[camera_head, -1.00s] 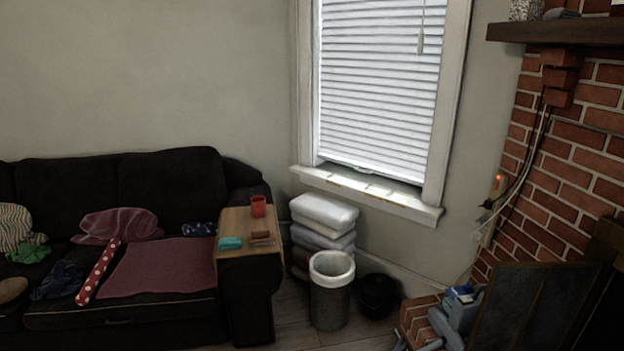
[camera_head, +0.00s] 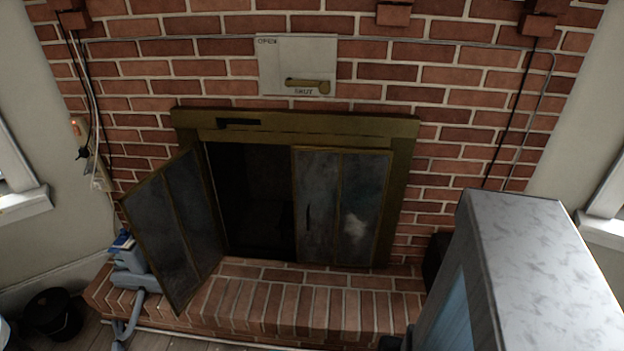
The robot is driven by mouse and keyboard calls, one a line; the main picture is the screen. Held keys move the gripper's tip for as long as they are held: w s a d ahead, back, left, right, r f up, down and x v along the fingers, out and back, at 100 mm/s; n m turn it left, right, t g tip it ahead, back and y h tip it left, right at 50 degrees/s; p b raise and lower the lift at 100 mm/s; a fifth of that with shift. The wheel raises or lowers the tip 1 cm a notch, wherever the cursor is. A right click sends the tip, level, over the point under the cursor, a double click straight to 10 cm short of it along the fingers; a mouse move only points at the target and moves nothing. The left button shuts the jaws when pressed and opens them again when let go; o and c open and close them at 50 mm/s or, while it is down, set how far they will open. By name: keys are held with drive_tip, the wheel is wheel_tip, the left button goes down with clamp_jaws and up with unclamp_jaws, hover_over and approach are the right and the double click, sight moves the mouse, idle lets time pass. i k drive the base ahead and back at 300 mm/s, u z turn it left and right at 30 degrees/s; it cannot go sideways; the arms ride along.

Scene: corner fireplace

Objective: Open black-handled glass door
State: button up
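The fireplace has two glass door panels in a brass-coloured frame (camera_head: 400,190). The right glass door (camera_head: 365,205) is shut, made of two dark panes, with a slim black handle (camera_head: 308,217) upright near its left edge. A pale smudge or reflection shows on its right pane. The left glass door (camera_head: 160,235) stands swung outward over the brick hearth, and the dark firebox opening (camera_head: 255,200) shows beside it. No handle can be made out on the left door. My gripper is not in view.
The brick hearth (camera_head: 310,300) runs below the doors. A large grey-white box-like thing (camera_head: 545,260) fills the lower right foreground. A blue-grey appliance with a hose (camera_head: 130,265) sits left of the open door. A black bin (camera_head: 52,312) stands at lower left.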

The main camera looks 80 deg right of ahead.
sight(364, 185)
drive_tip(key=u, duration=0.3)
drive_tip(key=k, duration=0.15)
drive_tip(key=z, duration=2.7)
drive_tip(key=k, duration=0.6)
drive_tip(key=u, duration=0.05)
drive_tip(key=i, duration=0.5)
